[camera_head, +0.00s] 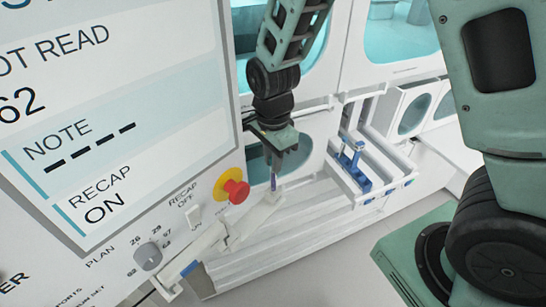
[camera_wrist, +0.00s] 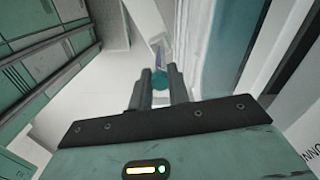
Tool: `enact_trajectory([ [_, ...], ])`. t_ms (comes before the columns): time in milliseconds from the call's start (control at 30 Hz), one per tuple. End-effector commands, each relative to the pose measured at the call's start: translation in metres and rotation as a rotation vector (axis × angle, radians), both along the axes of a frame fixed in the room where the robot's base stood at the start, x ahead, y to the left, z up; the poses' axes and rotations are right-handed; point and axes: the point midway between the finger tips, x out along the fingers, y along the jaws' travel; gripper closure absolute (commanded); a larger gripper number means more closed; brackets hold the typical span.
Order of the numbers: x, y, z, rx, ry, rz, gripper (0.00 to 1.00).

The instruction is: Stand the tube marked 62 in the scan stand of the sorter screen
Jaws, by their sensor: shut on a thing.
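My gripper (camera_head: 274,156) points down in front of the white machine, right of the sorter screen (camera_head: 110,110). It is shut on a slim tube (camera_head: 274,181) with a purplish body, which hangs close to upright below the fingers. In the wrist view the tube's teal cap (camera_wrist: 161,78) sits between the two fingers (camera_wrist: 161,88). No number on the tube is legible. A small white block (camera_head: 268,204), perhaps the scan stand, lies just under the tube; I cannot tell whether they touch. The screen reads "OT READ", "62", "NOTE" with dashes and "RECAP ON".
A red button (camera_head: 236,191) on a yellow base stands out from the panel, left of the tube. A white tray (camera_head: 395,185) with a blue rack (camera_head: 352,172) is at right. A white slanted rail (camera_head: 205,245) runs along the panel's lower edge.

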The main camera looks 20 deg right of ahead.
Motion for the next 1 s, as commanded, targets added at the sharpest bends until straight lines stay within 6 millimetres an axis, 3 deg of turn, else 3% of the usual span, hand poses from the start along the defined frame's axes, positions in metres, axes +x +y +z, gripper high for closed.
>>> enact_trajectory([
  [1000, 0.0, 0.0, -0.018, 0.0, 0.001, 0.0, 0.95],
])
